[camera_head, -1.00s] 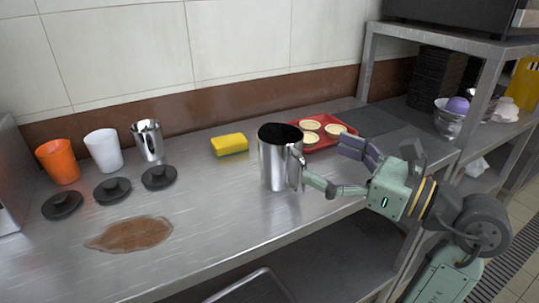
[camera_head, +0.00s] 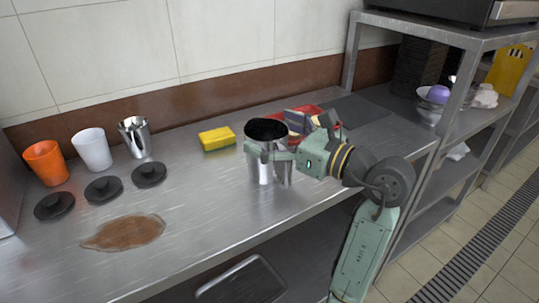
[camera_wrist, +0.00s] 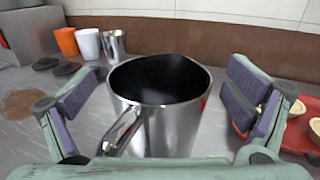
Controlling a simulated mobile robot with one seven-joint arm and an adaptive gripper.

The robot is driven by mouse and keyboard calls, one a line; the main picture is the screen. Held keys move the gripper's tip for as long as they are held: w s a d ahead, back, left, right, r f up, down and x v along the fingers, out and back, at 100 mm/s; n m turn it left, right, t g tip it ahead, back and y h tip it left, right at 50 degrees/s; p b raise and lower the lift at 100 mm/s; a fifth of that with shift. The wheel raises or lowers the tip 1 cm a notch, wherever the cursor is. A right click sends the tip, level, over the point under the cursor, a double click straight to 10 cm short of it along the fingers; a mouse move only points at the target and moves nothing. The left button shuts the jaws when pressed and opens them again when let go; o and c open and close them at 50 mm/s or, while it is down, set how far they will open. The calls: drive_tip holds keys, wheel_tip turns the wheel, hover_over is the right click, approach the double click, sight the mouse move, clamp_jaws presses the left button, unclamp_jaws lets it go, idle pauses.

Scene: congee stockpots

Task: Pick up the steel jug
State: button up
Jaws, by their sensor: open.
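The steel jug (camera_head: 262,171) stands upright on the steel counter, its dark open top facing up. In the wrist view the jug (camera_wrist: 172,125) fills the middle, with its handle (camera_wrist: 122,130) toward the camera and to the left. My gripper (camera_wrist: 168,92) is open, with one purple-padded finger on each side of the jug and gaps showing between the pads and its wall. In the head view my gripper (camera_head: 285,134) reaches across the jug from the right and hides part of its upper body.
A red tray (camera_head: 327,114) with pale tarts (camera_wrist: 298,107) lies close right of the jug. A yellow sponge (camera_head: 217,139) is behind left. A steel cup (camera_head: 134,138), white cup (camera_head: 92,149), orange cup (camera_head: 46,162), black lids (camera_head: 103,189) and brown spill (camera_head: 123,232) are further left.

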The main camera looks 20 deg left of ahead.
drive_tip(key=shift+c, duration=0.2)
drive_tip(key=c, duration=1.8)
